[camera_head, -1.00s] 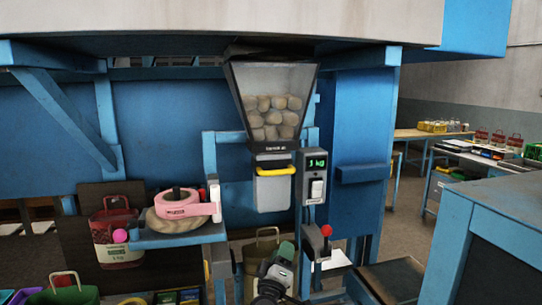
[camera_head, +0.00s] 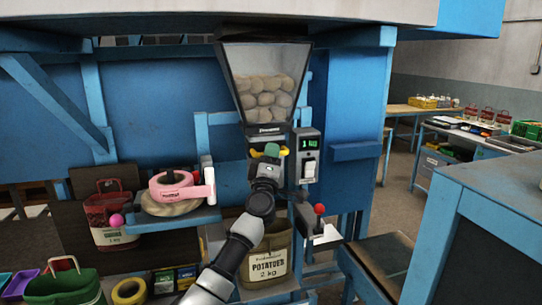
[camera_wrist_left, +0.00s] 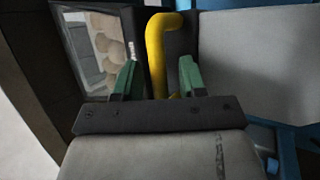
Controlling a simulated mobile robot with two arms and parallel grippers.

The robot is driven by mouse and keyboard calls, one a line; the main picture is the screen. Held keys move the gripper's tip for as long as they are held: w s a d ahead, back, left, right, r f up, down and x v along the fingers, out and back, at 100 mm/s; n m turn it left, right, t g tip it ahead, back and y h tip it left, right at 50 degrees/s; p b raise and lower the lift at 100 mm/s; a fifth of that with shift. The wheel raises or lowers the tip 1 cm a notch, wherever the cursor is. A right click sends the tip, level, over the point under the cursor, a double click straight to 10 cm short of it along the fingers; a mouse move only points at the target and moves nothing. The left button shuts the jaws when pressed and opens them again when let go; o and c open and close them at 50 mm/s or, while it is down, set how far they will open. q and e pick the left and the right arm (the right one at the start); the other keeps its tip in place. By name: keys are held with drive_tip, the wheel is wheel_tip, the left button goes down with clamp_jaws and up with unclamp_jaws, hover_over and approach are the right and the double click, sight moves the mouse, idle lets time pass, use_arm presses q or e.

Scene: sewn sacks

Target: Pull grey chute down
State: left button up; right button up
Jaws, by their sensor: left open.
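A dark-framed hopper (camera_head: 265,128) with a clear front holds several potatoes. The grey chute below it is mostly hidden behind my left arm in the head view; its grey face (camera_wrist_left: 250,50) shows in the left wrist view. The yellow handle (camera_head: 284,151) of the chute shows beside the fingers. My left gripper (camera_head: 268,152) is at the handle, with green fingers. In the left wrist view its fingers (camera_wrist_left: 160,78) stand open on either side of the yellow handle (camera_wrist_left: 158,45), with a gap visible. My right gripper is not in view.
A potato sack (camera_head: 267,268) stands below the hopper. A scale display (camera_head: 307,144) and a red-knobbed lever (camera_head: 319,210) are to the right. A blue workbench (camera_head: 480,215) stands at right.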

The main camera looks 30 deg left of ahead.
use_arm(q)
drive_tip(key=shift+w+a+r, duration=0.1)
drive_tip(key=shift+w+r, duration=0.05)
drive_tip(key=shift+w, duration=0.15)
clamp_jaws()
wheel_tip(320, 180, down, 17)
drive_tip(key=b, duration=1.2)
drive_tip(key=shift+r+b, duration=0.15)
drive_tip(key=shift+b, duration=0.15)
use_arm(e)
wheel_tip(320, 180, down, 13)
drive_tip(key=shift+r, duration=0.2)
use_arm(q)
drive_tip(key=shift+c, duration=1)
unclamp_jaws()
drive_tip(key=shift+o, duration=1)
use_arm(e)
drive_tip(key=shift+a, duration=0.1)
